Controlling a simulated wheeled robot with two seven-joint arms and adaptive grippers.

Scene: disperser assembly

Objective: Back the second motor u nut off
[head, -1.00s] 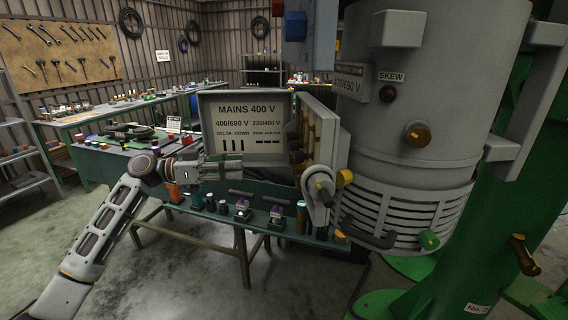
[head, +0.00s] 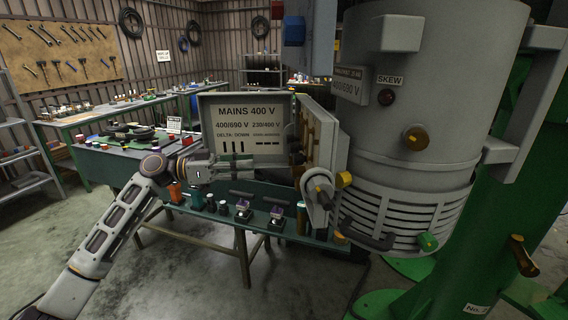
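The large grey motor (head: 430,110) stands upright at the right. Its open terminal box (head: 338,135) faces left, and a tan strip with terminals (head: 309,135) shows narrowly inside it. The second motor u nut cannot be made out. My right gripper is not in view.
A green bench (head: 180,222) with several small parts and purple-topped pieces (head: 276,212) stands below my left gripper. A grey rounded fitting (head: 318,190) sits below the terminal box. A green stand (head: 500,215) rises at the right. Floor (head: 300,290) is clear in front.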

